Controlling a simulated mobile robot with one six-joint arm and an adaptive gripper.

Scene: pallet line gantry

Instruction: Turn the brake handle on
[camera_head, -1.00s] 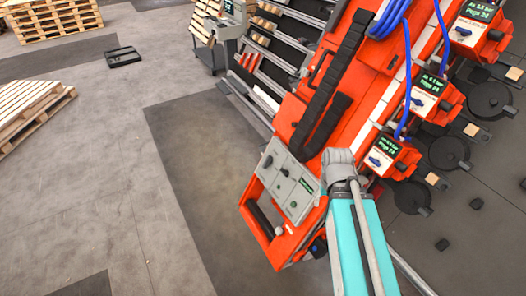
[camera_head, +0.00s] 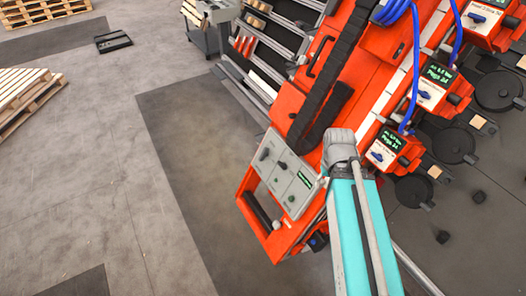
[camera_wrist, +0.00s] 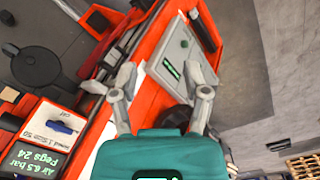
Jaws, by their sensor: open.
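The orange gantry carries a grey control panel (camera_head: 290,182) with a dark lever-like part (camera_head: 265,154), a small green display and small knobs. Which of these is the brake handle I cannot tell for sure. The panel (camera_wrist: 178,48) also shows in the wrist view, beyond and between my fingers. My gripper (camera_wrist: 163,82) is open and empty, its two grey fingers spread apart over the orange frame. They appear apart from the panel's controls. In the head view my teal arm reaches toward the gantry, and the fingers cannot be made out there.
A black bar (camera_head: 258,211) spans the opening at the gantry's near end. Orange units with blue knobs and displays (camera_head: 388,147) line its right side, with blue hoses. A wooden pallet stack (camera_head: 24,97) stands far left.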

